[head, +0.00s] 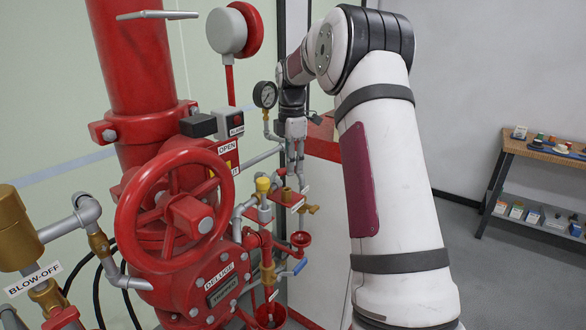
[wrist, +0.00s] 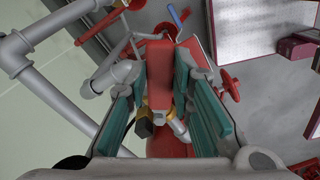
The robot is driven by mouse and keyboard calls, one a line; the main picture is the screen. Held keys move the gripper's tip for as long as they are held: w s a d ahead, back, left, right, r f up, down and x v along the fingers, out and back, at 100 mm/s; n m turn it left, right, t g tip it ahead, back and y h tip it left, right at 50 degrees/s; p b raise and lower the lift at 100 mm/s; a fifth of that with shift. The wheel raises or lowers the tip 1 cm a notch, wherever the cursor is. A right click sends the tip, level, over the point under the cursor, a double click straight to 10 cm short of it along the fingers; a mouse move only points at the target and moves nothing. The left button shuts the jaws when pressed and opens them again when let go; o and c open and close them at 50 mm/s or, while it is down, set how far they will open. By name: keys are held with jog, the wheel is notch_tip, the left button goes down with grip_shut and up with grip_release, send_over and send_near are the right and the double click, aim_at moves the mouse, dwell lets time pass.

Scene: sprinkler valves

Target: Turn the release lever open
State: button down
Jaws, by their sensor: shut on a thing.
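My gripper (head: 295,158) points down at the pipework right of the red handwheel in the head view. In the wrist view its two teal-padded fingers (wrist: 163,85) stand on either side of a red lever (wrist: 186,75), which I take to be the release lever. They are shut on it. In the head view the fingertips reach down to a small red part with a white label (head: 292,198), beside brass fittings. The lever's pivot and its exact angle are hard to make out there.
The large red handwheel (head: 172,212) and red deluge valve stand to the left. A pressure gauge (head: 265,95) and grey pipe sit close left of my gripper. A shelf (head: 545,150) stands far right.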

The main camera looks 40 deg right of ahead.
jog(key=shift+w+n+b, duration=1.05)
jog(key=shift+w+n, duration=1.5)
jog(key=shift+n, duration=0.65)
jog(key=shift+r, duration=0.1)
jog(key=c, duration=1.4)
grip_release()
jog(key=shift+w, duration=0.1)
notch_tip(320, 180, up, 12)
